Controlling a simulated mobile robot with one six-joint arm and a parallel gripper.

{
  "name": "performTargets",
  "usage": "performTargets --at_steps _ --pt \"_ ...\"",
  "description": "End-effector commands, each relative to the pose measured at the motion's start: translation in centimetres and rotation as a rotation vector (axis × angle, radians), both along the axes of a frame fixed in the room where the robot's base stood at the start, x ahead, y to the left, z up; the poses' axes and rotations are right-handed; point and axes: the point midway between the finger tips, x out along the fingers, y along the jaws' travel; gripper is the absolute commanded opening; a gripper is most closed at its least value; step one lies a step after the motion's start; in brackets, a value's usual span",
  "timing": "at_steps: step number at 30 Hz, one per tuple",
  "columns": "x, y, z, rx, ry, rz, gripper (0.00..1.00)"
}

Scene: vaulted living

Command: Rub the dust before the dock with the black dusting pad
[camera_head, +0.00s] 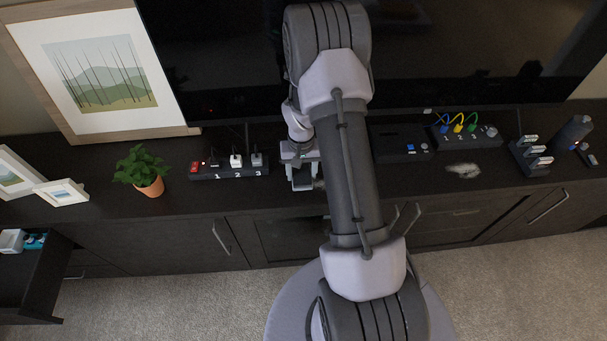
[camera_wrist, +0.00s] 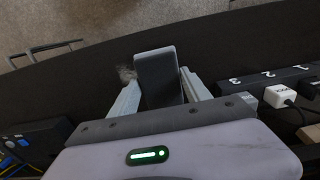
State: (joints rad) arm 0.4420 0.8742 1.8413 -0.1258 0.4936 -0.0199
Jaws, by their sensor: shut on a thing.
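The black dusting pad (camera_wrist: 157,72) is held between the two fingers of my gripper (camera_wrist: 161,92), which is shut on it. In the head view my gripper (camera_head: 303,182) points down over the dark cabinet top, right of the numbered power strip. I cannot tell whether the pad touches the surface. A pale dust patch (camera_wrist: 126,74) shows just left of the pad in the wrist view. Another pale dust patch (camera_head: 463,170) lies further right in the head view, in front of the box with coloured cables (camera_head: 466,135). Which device is the dock is unclear.
The power strip (camera_head: 229,173), a potted plant (camera_head: 148,180) and picture frames stand left. A black box (camera_head: 400,143) with a blue button, a slotted holder (camera_head: 529,157) and a dark cylinder (camera_head: 571,133) stand right. The television (camera_head: 480,50) is behind. A drawer (camera_head: 28,285) is open.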

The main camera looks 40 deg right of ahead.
Motion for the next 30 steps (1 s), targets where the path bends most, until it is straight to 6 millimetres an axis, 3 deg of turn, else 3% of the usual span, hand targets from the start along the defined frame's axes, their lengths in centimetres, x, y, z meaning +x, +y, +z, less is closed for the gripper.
performTargets --at_steps 12,30 --pt "0.7 0.5 3.6 -0.001 -0.001 0.002 0.23" --pt "0.6 1.1 3.5 0.0 0.0 0.001 0.23"
